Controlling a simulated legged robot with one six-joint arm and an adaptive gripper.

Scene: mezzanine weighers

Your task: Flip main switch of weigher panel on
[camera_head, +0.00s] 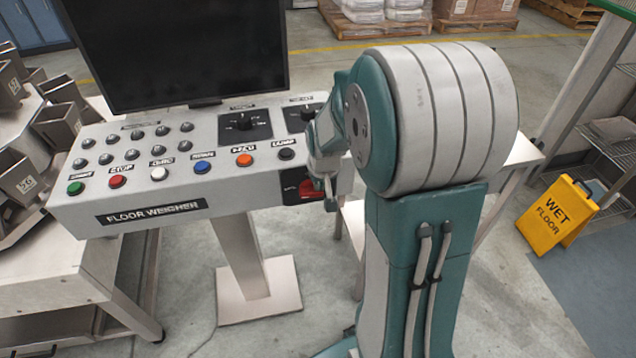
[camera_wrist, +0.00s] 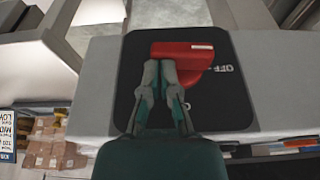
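The weigher panel (camera_head: 85,208) is a grey sloped console marked "FLOOR WEIGHER". Its main switch is a red rotary handle (camera_head: 311,188) on a black plate at the front right corner. In the wrist view the red handle (camera_wrist: 185,62) lies crosswise on its black plate (camera_wrist: 225,100). Its white-marked end points right, just above the sideways "OFF" label. My gripper (camera_wrist: 159,72) is at the handle's left part, its two fingertips close together with nothing seen between them. I cannot tell whether they touch the handle. In the head view my gripper (camera_head: 328,190) is beside the switch, partly hidden by my arm.
Coloured push buttons (camera_head: 202,166) and black knobs (camera_head: 244,122) line the panel top, below a dark monitor (camera_head: 180,45). A yellow wet-floor sign (camera_head: 558,215) stands at right by a shelf rack. Metal weigher buckets (camera_head: 60,120) are at left.

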